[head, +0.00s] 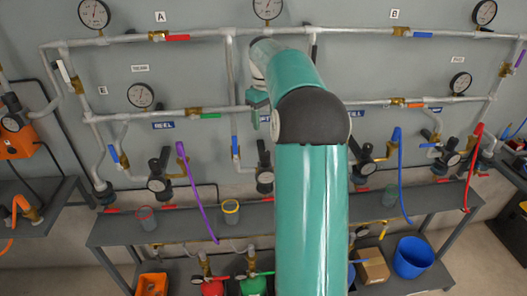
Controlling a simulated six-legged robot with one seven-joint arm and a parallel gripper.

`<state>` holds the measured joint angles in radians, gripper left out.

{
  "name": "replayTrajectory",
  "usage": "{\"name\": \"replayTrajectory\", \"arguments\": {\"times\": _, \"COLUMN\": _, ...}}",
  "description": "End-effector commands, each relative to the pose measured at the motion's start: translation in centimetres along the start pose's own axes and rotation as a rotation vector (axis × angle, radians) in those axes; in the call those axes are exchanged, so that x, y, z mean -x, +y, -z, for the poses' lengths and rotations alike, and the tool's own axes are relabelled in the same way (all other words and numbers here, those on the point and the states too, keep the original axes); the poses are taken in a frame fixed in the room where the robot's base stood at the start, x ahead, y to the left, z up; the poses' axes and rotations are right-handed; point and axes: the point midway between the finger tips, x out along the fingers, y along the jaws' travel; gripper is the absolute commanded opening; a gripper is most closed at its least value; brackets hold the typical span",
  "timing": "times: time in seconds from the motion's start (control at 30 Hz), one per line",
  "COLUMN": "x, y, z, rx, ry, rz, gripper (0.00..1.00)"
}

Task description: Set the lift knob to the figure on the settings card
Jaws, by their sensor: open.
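Several black-knobbed regulators hang in a row below the lower pipe: one at the left (158,183), one left of my arm (265,180), one right of my arm (365,168) and one far right (450,158). The blue label above the left one reads REEL (163,126). Other blue labels are too small or partly covered, so I cannot tell which knob is the lift knob. I cannot make out a settings card or its figure. My teal arm reaches toward the wall. A small part of my gripper (258,104) shows left of the elbow, apart from the knobs; its fingers are unclear.
Gauges (141,95) and pipes (370,34) with coloured valve handles cover the wall. Purple (197,190), blue (400,170) and red (472,165) hoses hang down. A grey bench (110,230) holds cups; a blue bucket (412,257) stands below. My arm hides the middle.

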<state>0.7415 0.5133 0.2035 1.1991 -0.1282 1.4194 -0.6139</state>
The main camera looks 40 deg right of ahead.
Motion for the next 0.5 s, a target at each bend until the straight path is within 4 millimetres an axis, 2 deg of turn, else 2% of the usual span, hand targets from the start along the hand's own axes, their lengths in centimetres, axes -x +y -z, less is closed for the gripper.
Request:
{"name": "replayTrajectory", "arguments": {"times": 0.17, "x": -2.2, "y": -0.1, "z": 0.1, "rx": 0.000, "ry": -0.002, "rz": 0.002, "gripper": 0.57}}
{"name": "replayTrajectory", "arguments": {"times": 0.5, "x": -8.9, "y": -0.3, "z": 0.2, "rx": 0.000, "ry": -0.003, "rz": 0.003, "gripper": 0.57}}
